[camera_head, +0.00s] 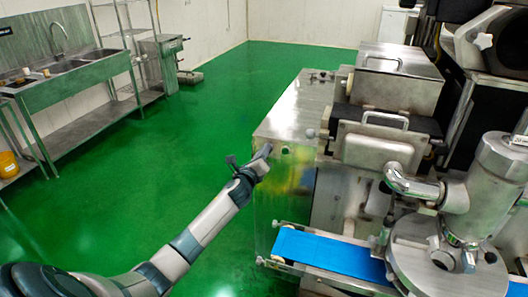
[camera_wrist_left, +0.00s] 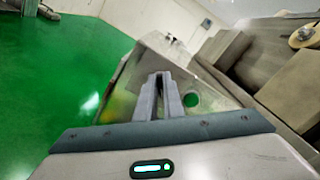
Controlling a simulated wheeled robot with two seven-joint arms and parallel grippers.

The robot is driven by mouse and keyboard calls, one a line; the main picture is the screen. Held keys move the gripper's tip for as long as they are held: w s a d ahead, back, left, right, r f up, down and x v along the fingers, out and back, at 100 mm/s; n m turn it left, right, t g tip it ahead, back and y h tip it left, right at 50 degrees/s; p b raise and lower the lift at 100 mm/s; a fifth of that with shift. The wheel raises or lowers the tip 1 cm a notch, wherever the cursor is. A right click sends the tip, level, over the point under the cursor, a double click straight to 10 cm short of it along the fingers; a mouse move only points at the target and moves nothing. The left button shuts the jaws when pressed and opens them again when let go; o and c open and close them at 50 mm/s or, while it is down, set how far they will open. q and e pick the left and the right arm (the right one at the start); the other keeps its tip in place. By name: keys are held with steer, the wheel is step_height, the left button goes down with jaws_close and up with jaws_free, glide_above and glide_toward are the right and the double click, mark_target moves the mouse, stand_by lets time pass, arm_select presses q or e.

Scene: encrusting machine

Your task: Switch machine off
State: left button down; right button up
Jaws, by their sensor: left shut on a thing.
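The encrusting machine (camera_head: 295,105) is a steel unit on the right side of the head view, with a small round green spot (camera_head: 285,150) on its front panel. My left gripper (camera_head: 265,152) reaches in from the left and is at this panel, just left of the green spot. In the left wrist view my left gripper's fingers (camera_wrist_left: 161,80) are close together against the panel, shut on the switch, which they hide. The green spot shows right of the fingers in the left wrist view (camera_wrist_left: 191,101). My right gripper is not in view.
A blue conveyor belt (camera_head: 330,256) sticks out low at the machine's front. A steel sink bench (camera_head: 75,78) stands along the left wall, with a yellow container (camera_head: 8,164) at its left. The green floor (camera_head: 215,110) between bench and machine is clear.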

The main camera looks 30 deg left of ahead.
arm_select(q)
steer(key=shift+f+n+b, duration=0.2)
steer(key=shift+n+b, duration=0.15)
steer(key=shift+n, duration=2.65)
steer(key=shift+f+n+b, duration=0.25)
steer(key=shift+n+b, duration=0.05)
steer(key=shift+n, duration=2.7)
steer(key=shift+f+n+b, duration=0.2)
steer(key=shift+n+b, duration=0.15)
steer(key=shift+n, duration=2.65)
steer(key=c, duration=1.9)
jaws_free()
steer(key=shift+o, duration=0.2)
steer(key=shift+s, duration=0.2)
